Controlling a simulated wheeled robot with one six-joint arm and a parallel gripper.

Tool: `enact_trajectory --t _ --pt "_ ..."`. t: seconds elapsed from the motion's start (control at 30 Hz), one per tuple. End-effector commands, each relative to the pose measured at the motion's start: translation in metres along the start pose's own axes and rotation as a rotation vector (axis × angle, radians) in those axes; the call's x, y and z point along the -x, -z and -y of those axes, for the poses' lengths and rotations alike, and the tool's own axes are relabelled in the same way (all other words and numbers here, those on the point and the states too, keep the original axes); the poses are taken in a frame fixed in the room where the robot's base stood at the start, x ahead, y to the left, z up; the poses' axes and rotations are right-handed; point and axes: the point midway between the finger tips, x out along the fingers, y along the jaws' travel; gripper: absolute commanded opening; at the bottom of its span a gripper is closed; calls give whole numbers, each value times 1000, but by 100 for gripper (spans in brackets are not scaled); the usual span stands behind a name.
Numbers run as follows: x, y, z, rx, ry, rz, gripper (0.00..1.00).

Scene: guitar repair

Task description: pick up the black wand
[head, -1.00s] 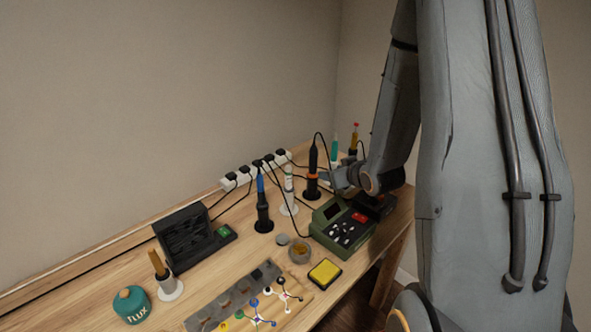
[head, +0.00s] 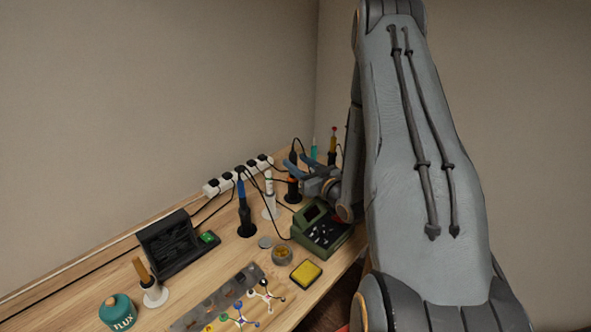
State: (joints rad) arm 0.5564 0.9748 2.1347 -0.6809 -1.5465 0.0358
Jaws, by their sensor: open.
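The black wand (head: 297,148) stands upright in its holder with an orange ring (head: 292,183) at the back of the workbench. Its upper end shows above my gripper, its holder shows below, and its middle is hidden. My gripper (head: 296,163) is open, with its blue-grey fingers pointing left at the wand's mid height. In this view the fingers overlap the wand. I cannot tell whether the wand is between them or behind them, or whether they touch it.
A white wand (head: 269,185) and a blue-handled iron (head: 242,195) stand close left. A power strip (head: 237,176) with cables runs along the wall. A yellow pad (head: 306,273) and flux jar (head: 118,312) are nearer.

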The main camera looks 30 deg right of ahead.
Motion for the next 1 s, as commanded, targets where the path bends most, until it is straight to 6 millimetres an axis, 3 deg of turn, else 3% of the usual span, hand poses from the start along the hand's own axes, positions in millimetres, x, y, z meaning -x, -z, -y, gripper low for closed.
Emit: enact_trajectory --t 0.23,0.5,0.53,0.77,1.0 --pt "-31 3 -2 1 1 0 42" --pt "-34 2 -2 1 0 1 42" --pt "-34 2 -2 1 -1 1 41" --pt "-34 2 -3 1 -1 1 2" --pt "-34 3 -3 1 -1 0 0"
